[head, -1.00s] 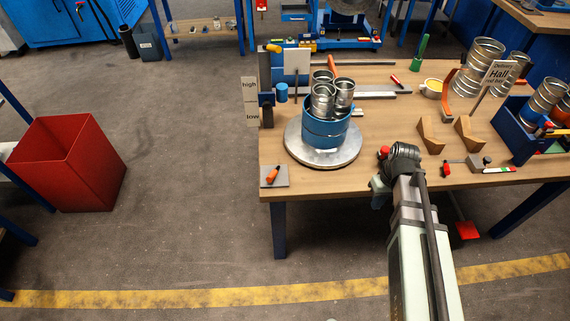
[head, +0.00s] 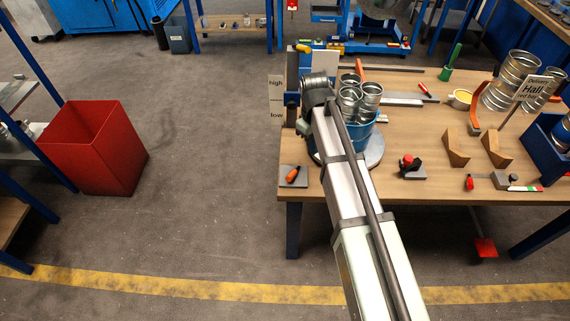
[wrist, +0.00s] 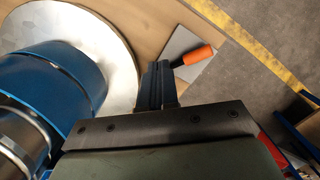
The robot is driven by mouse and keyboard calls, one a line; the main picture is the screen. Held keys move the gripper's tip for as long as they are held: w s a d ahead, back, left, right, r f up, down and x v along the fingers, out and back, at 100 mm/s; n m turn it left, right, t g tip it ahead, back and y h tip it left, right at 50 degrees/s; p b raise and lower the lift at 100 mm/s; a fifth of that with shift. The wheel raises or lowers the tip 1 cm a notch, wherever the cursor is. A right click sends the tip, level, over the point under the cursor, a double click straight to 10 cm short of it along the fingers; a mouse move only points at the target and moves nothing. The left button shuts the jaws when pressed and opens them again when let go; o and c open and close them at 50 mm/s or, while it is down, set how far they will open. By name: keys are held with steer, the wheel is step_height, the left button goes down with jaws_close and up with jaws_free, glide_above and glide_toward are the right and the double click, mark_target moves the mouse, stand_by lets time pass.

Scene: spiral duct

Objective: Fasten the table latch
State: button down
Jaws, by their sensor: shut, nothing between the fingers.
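An orange-handled lever on a grey plate (head: 293,176) lies at the table's front left corner, beside the round metal turntable (head: 374,152). It looks like the latch, but no label confirms this. The wrist view shows its orange handle (wrist: 199,55) pointing away from the turntable disc (wrist: 118,45). My gripper (wrist: 158,72) is shut and empty, its fingertips close to the plate's near corner in that view. I cannot tell whether they touch it. In the head view my arm hides the gripper and part of the turntable. A blue drum (head: 364,138) holding metal ducts stands on the turntable.
A red-knobbed block (head: 408,166) sits near the front edge, with two wooden wedges (head: 456,148) to its right. A post with high and low signs (head: 276,101) stands at the left edge. A red bin (head: 95,145) is on the floor.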

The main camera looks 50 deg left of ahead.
steer(key=s+a+r+n, duration=0.2)
steer(key=s+a+r, duration=0.2)
steer(key=s+a, duration=0.4)
steer(key=shift+a+r+n+t+h, duration=0.2)
steer(key=shift+a+n+t+h, duration=0.15)
steer(key=shift+a, duration=0.7)
glide_toward(292, 175)
steer(key=a+f, duration=0.5)
steer(key=d, duration=0.1)
steer(key=d+f, duration=0.1)
steer(key=shift+s+d, duration=0.1)
steer(key=shift+d, duration=0.15)
steer(key=shift+d+f, duration=0.45)
steer(key=shift+d, duration=0.2)
